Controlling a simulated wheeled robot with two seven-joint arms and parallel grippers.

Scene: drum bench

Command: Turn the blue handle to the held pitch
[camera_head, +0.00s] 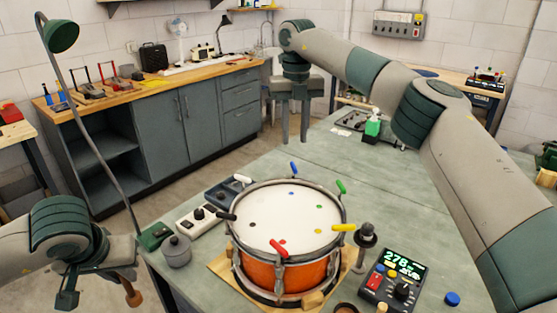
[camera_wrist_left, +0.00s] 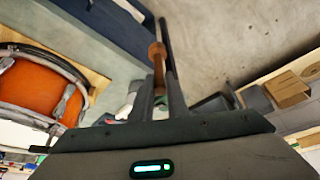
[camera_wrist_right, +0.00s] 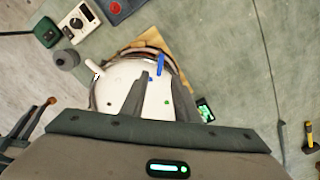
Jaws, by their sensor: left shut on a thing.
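The orange drum (camera_head: 284,272) stands on a wooden board with colored handles around its rim. The blue handle (camera_head: 294,168) is at the far rim and also shows in the right wrist view (camera_wrist_right: 160,64). My right gripper (camera_head: 295,138) points down, fingers apart and empty, and appears above the far rim near the blue handle; their exact gap is unclear. My left gripper (camera_head: 128,272) is at the lower left, off the bench, shut on a brown-handled stick (camera_wrist_left: 157,54) with a dark shaft. No gripper visibly touches the blue handle.
White (camera_head: 243,178), green (camera_head: 341,186), yellow (camera_head: 343,228), red (camera_head: 279,248) and black (camera_head: 226,216) handles ring the drum. A meter with a lit green readout (camera_head: 393,278) is at right. The bench behind is largely clear.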

